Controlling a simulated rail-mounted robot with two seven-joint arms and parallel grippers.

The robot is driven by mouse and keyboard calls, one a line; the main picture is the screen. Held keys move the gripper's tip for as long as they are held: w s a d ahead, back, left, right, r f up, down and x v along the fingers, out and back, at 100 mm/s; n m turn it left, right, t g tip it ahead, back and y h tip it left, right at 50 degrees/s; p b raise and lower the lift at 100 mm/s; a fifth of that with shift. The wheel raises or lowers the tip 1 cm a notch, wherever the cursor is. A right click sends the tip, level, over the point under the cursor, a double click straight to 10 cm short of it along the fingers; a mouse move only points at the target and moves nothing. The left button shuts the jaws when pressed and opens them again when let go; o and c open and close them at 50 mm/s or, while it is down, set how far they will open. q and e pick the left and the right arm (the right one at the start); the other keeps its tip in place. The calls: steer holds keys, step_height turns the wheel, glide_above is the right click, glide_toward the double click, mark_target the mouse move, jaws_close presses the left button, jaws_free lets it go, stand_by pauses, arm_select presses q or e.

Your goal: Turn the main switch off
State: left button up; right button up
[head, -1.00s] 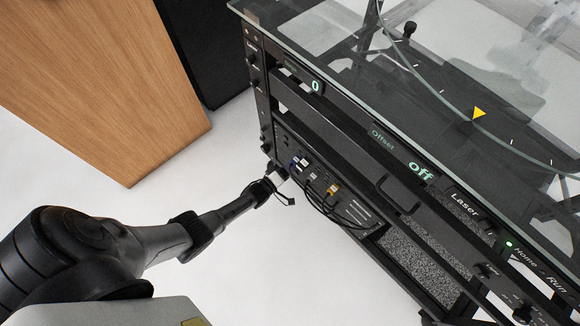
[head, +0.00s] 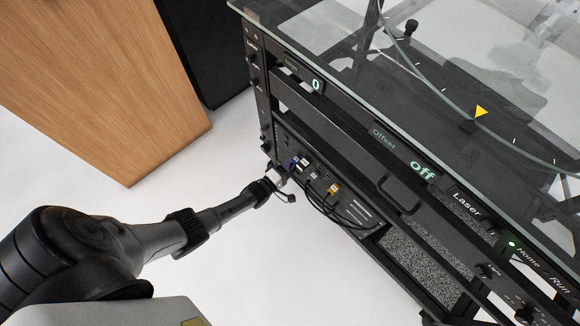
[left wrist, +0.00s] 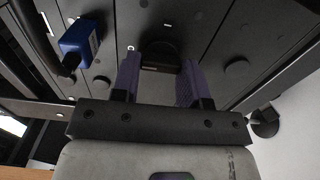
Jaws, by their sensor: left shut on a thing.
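The main switch looks to be the black round knob (left wrist: 160,55) on the dark panel in the left wrist view. My left gripper (left wrist: 160,82) has one purple finger on each side of it and is shut on it. In the head view my left gripper (head: 284,171) reaches the far lower end of the turntable's front panel. The knob cannot be made out there. Which position the switch stands in cannot be read. My right gripper is not in view.
A blue plug (left wrist: 80,42) with a cable sits left of the knob. A yellow plug (head: 333,189) and several black cables hang from the panel (head: 352,212). A glass top (head: 440,70) covers the turntable frame. A wooden cabinet (head: 95,80) stands left, with open floor between.

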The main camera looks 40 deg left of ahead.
arm_select(q)
steer(key=o, duration=0.9)
steer(key=shift+s, duration=0.1)
steer(key=s+p, duration=0.1)
steer(key=s, duration=0.3)
steer(key=s+p, duration=0.2)
steer(key=s, duration=0.3)
steer(key=s+a+p, duration=0.1)
steer(key=s, duration=0.3)
steer(key=shift+s+a+p, duration=0.1)
steer(key=shift+s+p, duration=0.25)
steer(key=shift+p, duration=0.05)
steer(key=shift+w, duration=0.1)
